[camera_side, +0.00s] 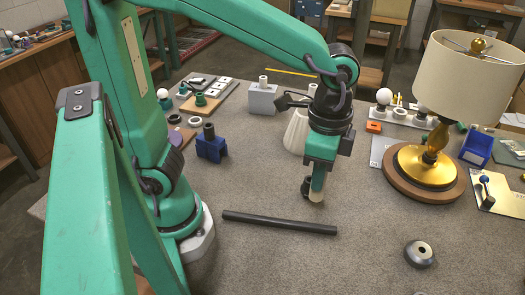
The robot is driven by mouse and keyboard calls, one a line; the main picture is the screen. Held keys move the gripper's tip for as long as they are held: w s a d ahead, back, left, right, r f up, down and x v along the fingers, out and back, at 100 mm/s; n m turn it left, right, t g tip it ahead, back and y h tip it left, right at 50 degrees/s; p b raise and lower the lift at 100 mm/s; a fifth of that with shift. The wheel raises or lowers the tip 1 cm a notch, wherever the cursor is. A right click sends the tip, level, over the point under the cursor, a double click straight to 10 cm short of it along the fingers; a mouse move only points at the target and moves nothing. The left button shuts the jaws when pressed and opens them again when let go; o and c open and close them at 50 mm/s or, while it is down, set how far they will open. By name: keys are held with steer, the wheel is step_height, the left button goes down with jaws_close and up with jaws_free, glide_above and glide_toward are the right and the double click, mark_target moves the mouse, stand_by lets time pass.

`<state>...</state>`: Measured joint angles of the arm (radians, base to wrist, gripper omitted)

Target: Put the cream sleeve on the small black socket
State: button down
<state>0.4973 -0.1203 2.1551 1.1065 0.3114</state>
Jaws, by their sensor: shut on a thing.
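My gripper (313,188) points down over the grey table, right of centre. It is shut on a small cream piece, which looks like the cream sleeve (317,197); its lower end shows between the fingers, and the fingers hide the rest. The sleeve is close to the table top; I cannot tell whether it touches. A small black socket (209,131) appears to stand upright in a blue holder (212,150) to the left. The sleeve and this socket are well apart.
A long dark rod (279,223) lies in front of my gripper. A white cone shade (296,132) stands behind it. A brass lamp (430,168) with a cream shade stands right. A dark ring-shaped cap (420,254) lies front right. The table between is clear.

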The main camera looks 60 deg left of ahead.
steer(key=a+r, duration=0.1)
steer(key=w+a, duration=0.1)
steer(key=a, duration=0.1)
steer(key=shift+w+r, duration=0.15)
steer(key=shift+r, duration=0.2)
steer(key=w+a+f, duration=0.6)
steer(key=a+f, duration=0.3)
steer(key=f, duration=0.2)
steer(key=shift+w+a, duration=0.25)
steer(key=shift+w, duration=0.05)
stand_by(0.4)
steer(key=shift+f, duration=0.45)
steer(key=c, duration=1.2)
jaws_free()
steer(key=shift+c, duration=0.2)
steer(key=shift+r, duration=0.15)
